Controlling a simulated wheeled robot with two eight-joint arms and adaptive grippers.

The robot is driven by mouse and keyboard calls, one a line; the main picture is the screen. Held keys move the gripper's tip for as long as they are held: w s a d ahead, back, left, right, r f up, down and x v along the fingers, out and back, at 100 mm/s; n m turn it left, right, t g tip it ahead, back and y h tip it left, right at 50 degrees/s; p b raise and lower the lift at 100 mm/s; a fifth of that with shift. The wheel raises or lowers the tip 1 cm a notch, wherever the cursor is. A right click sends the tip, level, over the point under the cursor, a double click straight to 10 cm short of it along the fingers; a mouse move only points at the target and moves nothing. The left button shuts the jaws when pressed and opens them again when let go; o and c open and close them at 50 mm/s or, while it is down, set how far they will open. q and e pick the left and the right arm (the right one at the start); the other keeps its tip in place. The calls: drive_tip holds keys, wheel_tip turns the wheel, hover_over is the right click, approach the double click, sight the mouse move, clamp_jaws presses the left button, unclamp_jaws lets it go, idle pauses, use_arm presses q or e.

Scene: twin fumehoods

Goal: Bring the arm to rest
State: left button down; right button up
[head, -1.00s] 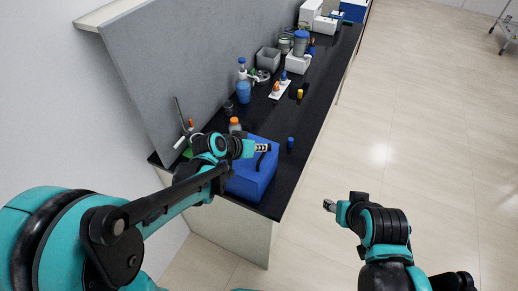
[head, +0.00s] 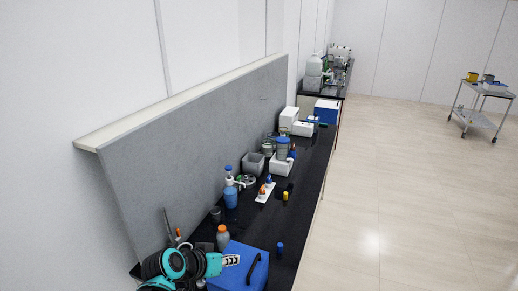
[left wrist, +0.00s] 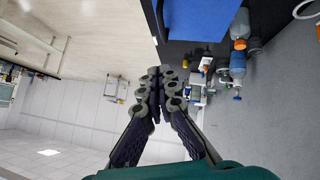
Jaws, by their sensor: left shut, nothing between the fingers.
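My left gripper (head: 231,260) is at the bottom of the head view, above the left part of a blue box (head: 236,276) with a black handle. Its fingers are together and hold nothing. In the left wrist view the fingers of my left gripper (left wrist: 160,78) meet at their tips with nothing between them. The blue box (left wrist: 195,18) shows there at the top edge, apart from the fingertips. Most of my left arm is cut off by the head view's lower edge. My right arm and gripper are not in view.
The black bench top (head: 310,185) holds an orange-capped bottle (head: 223,238), a blue bottle (head: 231,197), a small blue vial (head: 280,249) and a yellow vial (head: 285,196). A grey panel (head: 200,150) stands behind. Open floor (head: 400,200) lies to the right, with a cart (head: 480,100) farther off.

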use_arm(q)
drive_tip(key=s+a+f+n+y+b, duration=0.1)
drive_tip(key=s+a+f+y+b, duration=0.1)
drive_tip(key=s+a+f+b, duration=0.2)
drive_tip(key=s+a+f+n+y+b, duration=0.1)
drive_tip(key=s+a+f+y+b, duration=0.2)
drive_tip(key=s+f+b, duration=0.7)
wheel_tip(320, 180, down, 5)
drive_tip(key=shift+a+f+g+b, duration=0.15)
drive_tip(key=shift+a+g+b, duration=0.15)
drive_tip(key=shift+a+b, duration=0.75)
drive_tip(key=shift+s+d, duration=0.1)
drive_tip(key=shift+d, duration=0.05)
